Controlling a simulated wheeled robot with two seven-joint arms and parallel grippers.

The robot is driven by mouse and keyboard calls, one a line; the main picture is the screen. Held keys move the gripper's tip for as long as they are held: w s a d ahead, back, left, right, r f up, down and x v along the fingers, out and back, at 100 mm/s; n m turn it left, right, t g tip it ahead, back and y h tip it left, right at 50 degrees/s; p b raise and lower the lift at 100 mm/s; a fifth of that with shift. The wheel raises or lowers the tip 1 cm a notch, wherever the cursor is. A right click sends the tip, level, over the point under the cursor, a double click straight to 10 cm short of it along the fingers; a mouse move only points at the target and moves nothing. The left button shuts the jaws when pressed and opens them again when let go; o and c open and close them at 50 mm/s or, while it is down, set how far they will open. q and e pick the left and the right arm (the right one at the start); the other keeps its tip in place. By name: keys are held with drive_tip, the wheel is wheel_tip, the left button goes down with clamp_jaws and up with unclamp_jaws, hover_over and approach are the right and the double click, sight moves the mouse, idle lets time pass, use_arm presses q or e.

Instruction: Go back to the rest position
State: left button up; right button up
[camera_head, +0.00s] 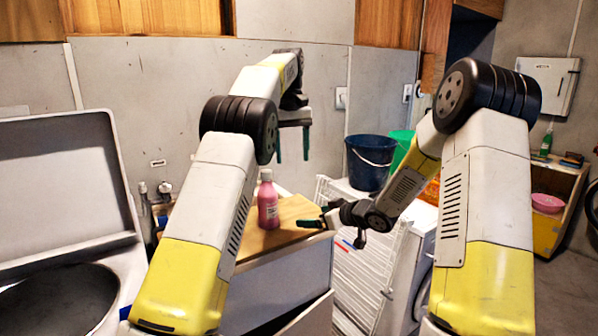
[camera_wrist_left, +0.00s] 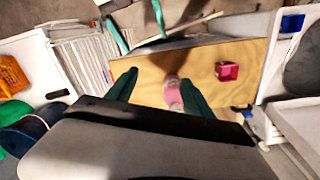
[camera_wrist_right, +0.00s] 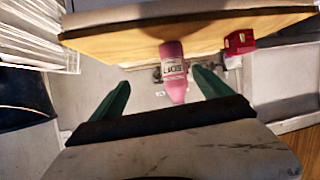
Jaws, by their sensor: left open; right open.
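My left gripper (camera_head: 292,145) is open and empty, raised in front of the grey wall, with its green fingers pointing down. Its fingers also show in the left wrist view (camera_wrist_left: 158,80), with the wooden top below. My right gripper (camera_head: 333,225) is open and empty beside the right end of the wood-topped cabinet (camera_head: 285,236), pointing left. Its open fingers also show in the right wrist view (camera_wrist_right: 160,78). A pink bottle (camera_head: 268,203) stands upright on the cabinet top. It appears between the fingers in both wrist views (camera_wrist_left: 172,93) (camera_wrist_right: 173,72), but neither gripper holds it.
A top-loading drum with a raised lid (camera_head: 62,190) stands at left. A white drying rack (camera_head: 365,275), dark blue bucket (camera_head: 370,160) and green bucket (camera_head: 402,146) stand right of the cabinet. A red box (camera_wrist_left: 228,71) sits on the cabinet top. A shelf holds a pink basin (camera_head: 547,203).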

use_arm(q)
drive_tip(key=s+a+r+t+h, duration=0.1)
drive_tip(key=s+a+r, duration=0.2)
drive_tip(key=s+a, duration=0.35)
drive_tip(key=s+a+r+t+h, duration=0.1)
drive_tip(key=s+a+r+t, duration=0.1)
drive_tip(key=s+a+r, duration=0.45)
use_arm(e)
drive_tip(key=s+d+r+m+h, duration=0.5)
drive_tip(key=s+d+r+h, duration=0.2)
drive_tip(key=s+d+r, duration=0.5)
use_arm(q)
drive_tip(key=s+f+m+t, duration=0.1)
drive_tip(key=s+f, duration=0.6)
drive_tip(key=s, duration=0.5)
drive_tip(key=s+f+m+t, duration=0.1)
drive_tip(key=s+f, duration=0.5)
drive_tip(key=s, duration=0.6)
drive_tip(key=shift+s+d+f+m+t, duration=0.3)
drive_tip(key=shift+f+m+t, duration=0.1)
drive_tip(key=shift+t, duration=0.1)
use_arm(e)
drive_tip(key=s+a+r+m+g, duration=0.1)
drive_tip(key=s, duration=1)
drive_tip(key=s+a+r+m+g, duration=0.2)
drive_tip(key=s, duration=1)
drive_tip(key=shift+y, duration=0.3)
